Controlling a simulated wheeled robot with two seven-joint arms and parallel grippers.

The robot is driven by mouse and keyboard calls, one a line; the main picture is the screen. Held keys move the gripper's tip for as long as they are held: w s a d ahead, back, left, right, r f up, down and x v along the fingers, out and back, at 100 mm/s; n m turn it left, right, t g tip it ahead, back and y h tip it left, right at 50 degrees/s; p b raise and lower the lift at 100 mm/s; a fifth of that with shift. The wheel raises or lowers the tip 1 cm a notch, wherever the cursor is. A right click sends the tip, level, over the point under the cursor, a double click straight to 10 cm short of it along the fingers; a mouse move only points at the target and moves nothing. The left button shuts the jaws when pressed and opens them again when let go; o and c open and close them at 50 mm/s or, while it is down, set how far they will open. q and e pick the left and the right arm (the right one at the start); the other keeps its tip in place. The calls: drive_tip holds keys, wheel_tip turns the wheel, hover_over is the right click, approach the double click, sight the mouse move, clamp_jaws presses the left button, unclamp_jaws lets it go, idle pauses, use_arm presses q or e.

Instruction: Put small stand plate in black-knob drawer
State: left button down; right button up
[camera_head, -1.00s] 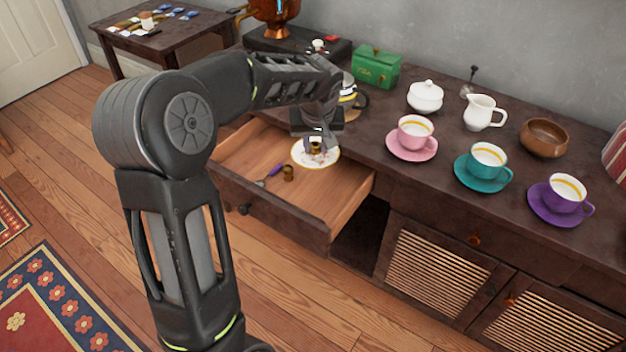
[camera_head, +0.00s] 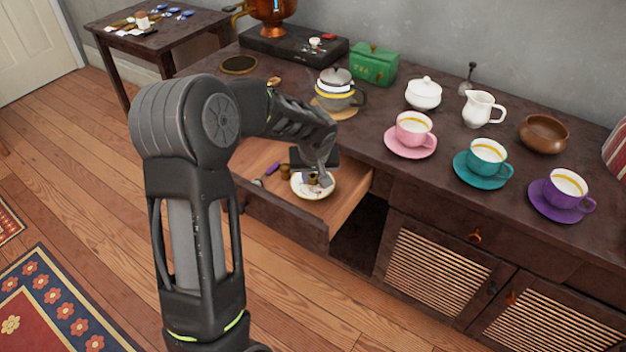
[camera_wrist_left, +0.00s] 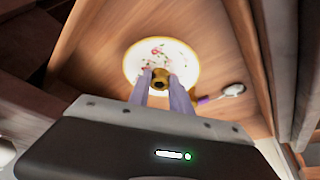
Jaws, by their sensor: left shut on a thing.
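The small stand plate (camera_head: 303,191) is white with flower prints, a gold rim and a small brass stand at its middle. It is inside the open drawer (camera_head: 290,222), near the right wall; I cannot tell whether it touches the drawer floor. My left gripper (camera_head: 320,180) is above it, shut on its brass stand. In the left wrist view the plate (camera_wrist_left: 150,52) lies beyond the fingers of my gripper (camera_wrist_left: 165,82), which sit either side of the brass stand. The drawer's knob is not clearly seen behind my arm. My right gripper is not in view.
A purple-handled spoon (camera_head: 266,174) lies in the drawer left of the plate, with a small brass piece (camera_head: 284,168) nearby. On the cabinet top (camera_head: 375,165) stand a teapot (camera_head: 338,92), a green tea box (camera_head: 374,65) and cups on saucers.

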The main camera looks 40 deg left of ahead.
use_arm(q)
drive_tip(key=shift+f, duration=0.65)
drive_tip(key=shift+f, duration=0.15)
drive_tip(key=c, duration=1.2)
unclamp_jaws()
drive_tip(key=shift+r, duration=0.3)
drive_tip(key=p+v, duration=0.1)
drive_tip(key=v, duration=1.1)
drive_tip(key=shift+s+f, duration=0.1)
